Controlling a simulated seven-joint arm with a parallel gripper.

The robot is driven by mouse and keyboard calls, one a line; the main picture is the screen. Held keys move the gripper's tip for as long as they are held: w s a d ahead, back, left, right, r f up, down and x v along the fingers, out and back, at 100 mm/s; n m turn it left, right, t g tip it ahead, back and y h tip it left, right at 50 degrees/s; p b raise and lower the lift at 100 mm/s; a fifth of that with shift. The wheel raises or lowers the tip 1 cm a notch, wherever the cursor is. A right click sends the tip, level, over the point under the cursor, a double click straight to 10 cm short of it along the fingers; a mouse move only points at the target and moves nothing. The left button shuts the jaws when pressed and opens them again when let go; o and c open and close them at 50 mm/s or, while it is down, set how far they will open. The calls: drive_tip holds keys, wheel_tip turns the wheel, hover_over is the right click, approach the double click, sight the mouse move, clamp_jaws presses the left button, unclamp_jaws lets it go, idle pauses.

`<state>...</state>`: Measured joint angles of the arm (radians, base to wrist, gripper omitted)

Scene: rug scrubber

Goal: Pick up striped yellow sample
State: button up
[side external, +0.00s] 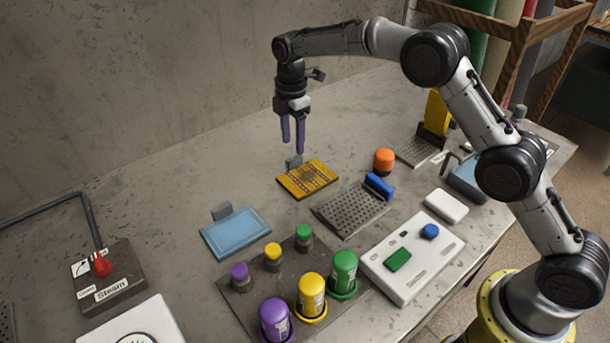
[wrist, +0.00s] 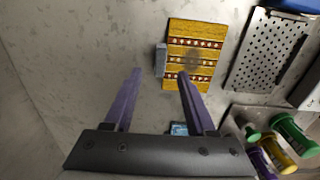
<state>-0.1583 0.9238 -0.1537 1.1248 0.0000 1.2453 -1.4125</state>
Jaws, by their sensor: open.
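The striped yellow sample (side external: 307,179) lies flat on the grey table, with a small grey tab (side external: 293,162) at its back edge. In the wrist view the sample (wrist: 197,44) shows red-brown patterned stripes and a dark smudge, and its grey tab (wrist: 161,60) is on its left side. My gripper (side external: 293,147) points down above the table, just behind and above the sample, apart from it. Its purple fingers are open and empty. In the wrist view the gripper (wrist: 160,78) has one finger left of the sample and the other near its lower edge.
A blue sample (side external: 236,232) lies to the front left. A perforated metal tray (side external: 351,208) with a blue-handled brush (side external: 379,186) sits right of the yellow sample. An orange-capped item (side external: 384,160) stands behind it. A dark rack (side external: 240,300) holds coloured bottles. Table left of the sample is clear.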

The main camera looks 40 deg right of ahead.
sight(294, 157)
wheel_tip(294, 157, down, 5)
drive_tip(key=shift+d+r, duration=0.1)
clamp_jaws()
idle(0.4)
